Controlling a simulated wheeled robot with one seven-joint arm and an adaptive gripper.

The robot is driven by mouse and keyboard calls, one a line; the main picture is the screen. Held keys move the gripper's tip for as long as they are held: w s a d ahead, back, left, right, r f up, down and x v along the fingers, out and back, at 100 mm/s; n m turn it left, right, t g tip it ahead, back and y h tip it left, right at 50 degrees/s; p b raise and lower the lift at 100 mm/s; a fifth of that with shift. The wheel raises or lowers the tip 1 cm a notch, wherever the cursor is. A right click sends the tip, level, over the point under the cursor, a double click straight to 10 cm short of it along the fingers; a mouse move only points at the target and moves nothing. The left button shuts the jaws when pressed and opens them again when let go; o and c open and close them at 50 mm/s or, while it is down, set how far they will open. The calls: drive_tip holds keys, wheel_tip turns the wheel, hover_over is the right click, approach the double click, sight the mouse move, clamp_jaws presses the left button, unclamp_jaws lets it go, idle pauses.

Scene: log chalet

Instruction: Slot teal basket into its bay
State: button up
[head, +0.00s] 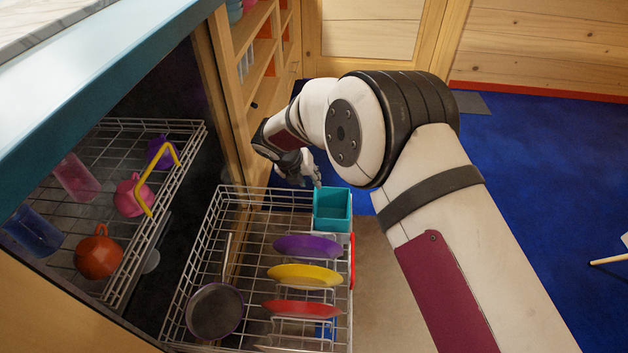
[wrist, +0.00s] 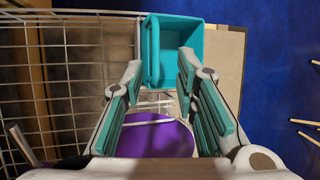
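The teal basket (head: 332,209) is a small open-topped square box at the far right corner of the dishwasher's lower rack (head: 222,262). It looks empty and upright. In the wrist view the basket (wrist: 171,52) lies beyond my fingertips, inside the rack corner. Whether it is fully seated in a bay cannot be told. My gripper (wrist: 160,75) is open, its two teal-padded fingers apart with nothing between them. In the head view my gripper (head: 298,170) is just behind and left of the basket, partly hidden by my arm.
The lower rack holds purple (head: 307,246), yellow (head: 305,275) and red (head: 301,309) plates and a dark pan (head: 215,311). The upper rack (head: 125,290) holds several cups. Wooden shelves (head: 255,60) stand behind.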

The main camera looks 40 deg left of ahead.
drive_tip(key=shift+p+v, duration=0.35)
drive_tip(key=shift+v, duration=1.15)
drive_tip(key=shift+f, duration=0.1)
drive_tip(key=w+d+r+m+g+h, duration=0.1)
drive_tip(key=w+d+r+m, duration=0.2)
drive_tip(key=d+r+m, duration=0.7)
drive_tip(key=w+d+r+m+h, duration=0.2)
drive_tip(key=w+d+r+m, duration=0.15)
drive_tip(key=d+r, duration=1.1)
drive_tip(key=s+d+r+m+g, duration=0.1)
drive_tip(key=s+d+r+m, duration=0.25)
drive_tip(key=d, duration=0.25)
drive_tip(key=s+d+r+m, duration=0.2)
drive_tip(key=d+m, duration=0.2)
drive_tip(key=d, duration=0.3)
drive_tip(key=s+d+r+m+g, duration=0.1)
drive_tip(key=s+d+r+m, duration=0.15)
drive_tip(key=d, duration=0.35)
drive_tip(key=s+d+r+m+g, duration=0.1)
drive_tip(key=s+d+r+m, duration=0.1)
drive_tip(key=s+d+m, duration=0.8)
drive_tip(key=s+d+f+m+y, duration=0.1)
drive_tip(key=s+f+m, duration=0.1)
drive_tip(key=s+m, duration=0.3)
drive_tip(key=s+d+f+m+g+y, duration=0.1)
drive_tip(key=s+m, duration=0.4)
drive_tip(key=s, duration=0.9)
drive_tip(key=shift+d+f+y, duration=0.6)
drive_tip(key=shift+d+f, duration=0.05)
